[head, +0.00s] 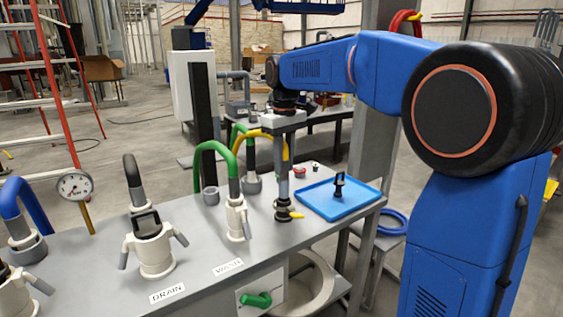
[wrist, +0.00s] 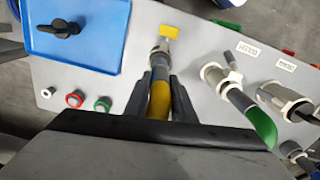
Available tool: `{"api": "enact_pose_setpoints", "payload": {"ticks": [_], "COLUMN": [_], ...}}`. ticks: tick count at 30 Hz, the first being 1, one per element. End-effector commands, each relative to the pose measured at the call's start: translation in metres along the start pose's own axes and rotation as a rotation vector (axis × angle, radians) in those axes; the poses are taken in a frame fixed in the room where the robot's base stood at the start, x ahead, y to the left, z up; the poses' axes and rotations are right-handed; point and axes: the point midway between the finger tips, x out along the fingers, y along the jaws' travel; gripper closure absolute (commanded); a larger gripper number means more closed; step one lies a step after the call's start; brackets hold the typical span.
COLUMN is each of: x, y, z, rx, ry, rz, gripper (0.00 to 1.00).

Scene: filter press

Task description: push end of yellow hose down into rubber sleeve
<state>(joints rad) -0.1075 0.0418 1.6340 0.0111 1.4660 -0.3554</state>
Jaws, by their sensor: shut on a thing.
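The yellow hose (head: 258,133) arches over to my gripper (head: 284,143), which points down over the bench. In the wrist view, the hose (wrist: 158,98) lies between the two dark fingers of my gripper (wrist: 160,88), which is shut on it. Below the fingers is a grey upright section (head: 282,183), also seen in the wrist view (wrist: 160,66), in line with the hose. It stands above a fitting with a yellow valve handle (head: 297,214). I cannot tell where the hose end stops and the rubber sleeve begins, or how deep the end sits.
A blue tray (head: 335,203) with a black handle-like part (head: 339,185) lies right of the fitting. Green hoses (head: 213,147) and a white coupling (head: 238,221) stand close on the left. A pressure gauge (head: 75,186) and another coupling (head: 154,248) stand further left.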

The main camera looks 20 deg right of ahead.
Motion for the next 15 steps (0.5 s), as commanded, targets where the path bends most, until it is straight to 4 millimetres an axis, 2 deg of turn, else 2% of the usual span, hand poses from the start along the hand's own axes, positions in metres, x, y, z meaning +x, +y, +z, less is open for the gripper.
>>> {"api": "enact_pose_setpoints", "payload": {"ticks": [15], "x": [0.0108], "y": [0.0000], "z": [0.0000], "rx": [0.000], "ry": [0.000], "rz": [0.000], "gripper": [1.00]}}
